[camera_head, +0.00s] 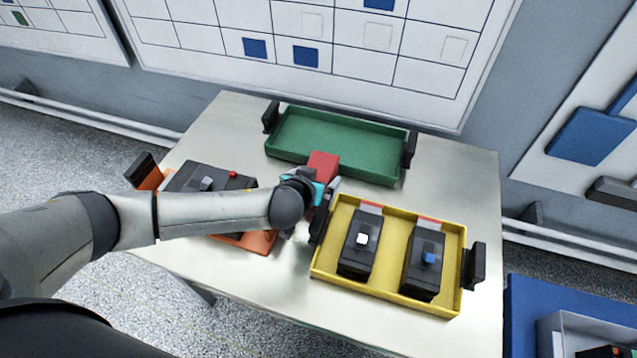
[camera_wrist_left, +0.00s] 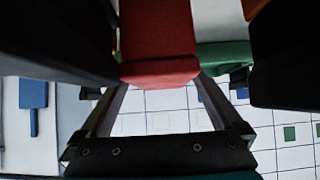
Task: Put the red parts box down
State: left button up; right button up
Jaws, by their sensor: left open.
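The red parts box (camera_head: 323,163) is near the middle of the table, in front of the green tray and left of the yellow tray. My left gripper (camera_head: 327,187) is right at it, with its jaws open; the arm hides part of the box. In the left wrist view the red box (camera_wrist_left: 160,70) shows large at the top centre, with the gripper fingers (camera_wrist_left: 163,105) reaching towards it on either side. I cannot tell whether the fingers touch it, or whether its underside rests on the table. My right gripper is not in view.
The empty green tray (camera_head: 340,141) stands at the back of the table (camera_head: 462,180). The yellow tray (camera_head: 395,265) holds two black breakers. An orange tray (camera_head: 262,241) with a black device (camera_head: 208,178) lies under my left arm. The table's right side is clear.

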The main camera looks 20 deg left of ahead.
pick_arm(q)
jog(key=shift+w+f, duration=0.2)
jog(key=shift+w, duration=0.2)
jog(key=shift+b+x, duration=0.6)
jog(key=shift+x, duration=0.5)
jog(key=shift+b+x, duration=0.4)
jog(key=shift+x, duration=0.65)
jog(key=shift+w, duration=0.1)
jog(key=shift+a, duration=0.1)
jog(key=c, duration=1.4)
grip_shut()
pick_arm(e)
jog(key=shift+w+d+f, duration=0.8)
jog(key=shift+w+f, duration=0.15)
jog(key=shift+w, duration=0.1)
pick_arm(q)
jog(key=shift+r, duration=0.15)
